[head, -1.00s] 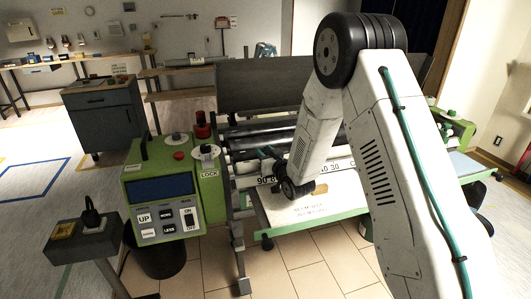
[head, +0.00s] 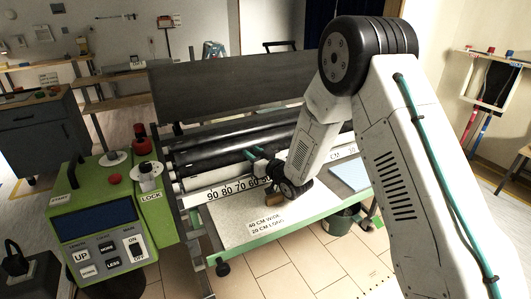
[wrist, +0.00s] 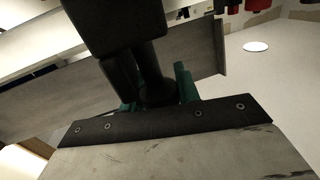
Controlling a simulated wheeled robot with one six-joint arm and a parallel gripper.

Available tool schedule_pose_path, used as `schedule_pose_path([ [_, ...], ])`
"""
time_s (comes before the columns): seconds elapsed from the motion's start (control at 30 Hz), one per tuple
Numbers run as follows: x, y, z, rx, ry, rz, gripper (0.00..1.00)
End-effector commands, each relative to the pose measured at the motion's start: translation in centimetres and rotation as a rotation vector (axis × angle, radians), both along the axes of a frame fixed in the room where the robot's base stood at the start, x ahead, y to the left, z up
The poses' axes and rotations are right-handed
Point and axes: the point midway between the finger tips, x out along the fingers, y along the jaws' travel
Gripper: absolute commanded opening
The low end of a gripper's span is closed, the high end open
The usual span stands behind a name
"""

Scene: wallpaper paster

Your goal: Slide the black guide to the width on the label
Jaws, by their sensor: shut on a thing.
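The label (head: 265,222) on the white tabletop reads 40 CM WIDE and 20 CM LONG in the head view. The scale (head: 225,190) along the machine's front edge shows 90, 80, 70 and 60; my wrist covers its middle numbers. My gripper (head: 262,153) has teal fingers over the scale, by the rollers. In the wrist view my gripper (wrist: 158,95) is shut, its teal fingers around a black piece (wrist: 157,88), which I take for the guide. In the head view the guide is too small and hidden to read its mark.
The green control box (head: 105,215) with knobs and buttons stands at the left. Black rollers (head: 215,150) lie behind the scale under a dark board (head: 225,80). A light blue sheet (head: 350,175) lies on the table's right. A bucket (head: 342,222) stands beneath.

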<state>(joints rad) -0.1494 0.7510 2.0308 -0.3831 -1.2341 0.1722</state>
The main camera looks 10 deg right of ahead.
Motion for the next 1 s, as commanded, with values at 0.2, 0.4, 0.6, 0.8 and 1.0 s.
schedule_pose_path([
  [0.2, 0.1, 0.4, 0.1, 0.001, -0.002, 0.008, 0.00],
  [0.4, 0.1, 0.4, 0.1, 0.001, -0.002, 0.007, 0.37],
  [0.6, 0.1, 0.4, 0.1, 0.001, -0.002, 0.007, 0.54],
  [0.8, 0.1, 0.3, 0.4, 0.000, -0.002, 0.007, 0.54],
  [1.0, 0.1, 0.3, 3.3, 0.001, -0.006, 0.006, 0.54],
])
